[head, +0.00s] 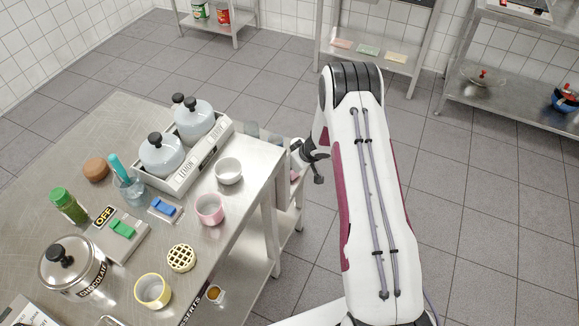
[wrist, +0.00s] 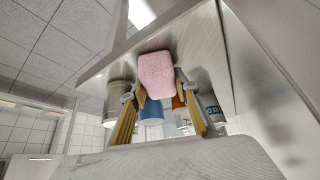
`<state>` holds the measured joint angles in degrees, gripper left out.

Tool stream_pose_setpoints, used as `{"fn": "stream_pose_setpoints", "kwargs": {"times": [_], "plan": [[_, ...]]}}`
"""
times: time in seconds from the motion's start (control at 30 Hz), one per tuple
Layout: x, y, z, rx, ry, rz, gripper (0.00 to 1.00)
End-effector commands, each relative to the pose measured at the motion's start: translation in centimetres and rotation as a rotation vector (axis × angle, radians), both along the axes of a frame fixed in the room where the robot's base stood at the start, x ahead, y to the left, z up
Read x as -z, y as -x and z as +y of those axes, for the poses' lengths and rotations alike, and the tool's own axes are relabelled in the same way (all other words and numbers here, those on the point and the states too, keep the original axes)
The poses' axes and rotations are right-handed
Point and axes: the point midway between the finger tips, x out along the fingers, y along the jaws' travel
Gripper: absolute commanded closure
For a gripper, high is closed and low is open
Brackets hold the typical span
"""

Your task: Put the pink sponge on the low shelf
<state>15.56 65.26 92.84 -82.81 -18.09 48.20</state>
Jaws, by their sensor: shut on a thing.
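The pink sponge (wrist: 156,72) is between the fingertips of my gripper (wrist: 160,88) in the wrist view. The gripper is shut on it. The sponge is seen close against a metal surface (wrist: 98,72); I cannot tell whether they touch. In the head view my gripper (head: 312,156) is beside the right edge of the steel table, and a little pink shows just below it (head: 294,175). A lower metal shelf (head: 235,262) shows under the table. I cannot tell which shelf is the low one.
Several containers, one blue (wrist: 151,112), stand beyond the fingers in the wrist view. The table top holds a canister rack (head: 183,180), a pink cup (head: 210,209) and a white bowl (head: 229,171). A rack with flat cloths (head: 368,51) stands behind. Open floor (head: 490,170) lies right.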

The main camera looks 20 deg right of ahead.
Motion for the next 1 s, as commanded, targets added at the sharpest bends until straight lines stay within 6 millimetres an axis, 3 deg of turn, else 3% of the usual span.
{"fn": "stream_pose_setpoints", "kwargs": {"times": [0.03,0.1,0.57,1.0], "plan": [[0.1,0.0,0.0,0.0,0.0,0.0,0.67],[0.0,0.0,0.0,0.0,0.0,0.0,0.53],[-0.2,0.0,0.0,0.001,0.0,0.0,0.53],[-2.9,1.3,-0.6,0.002,-0.001,-0.001,0.53]]}}
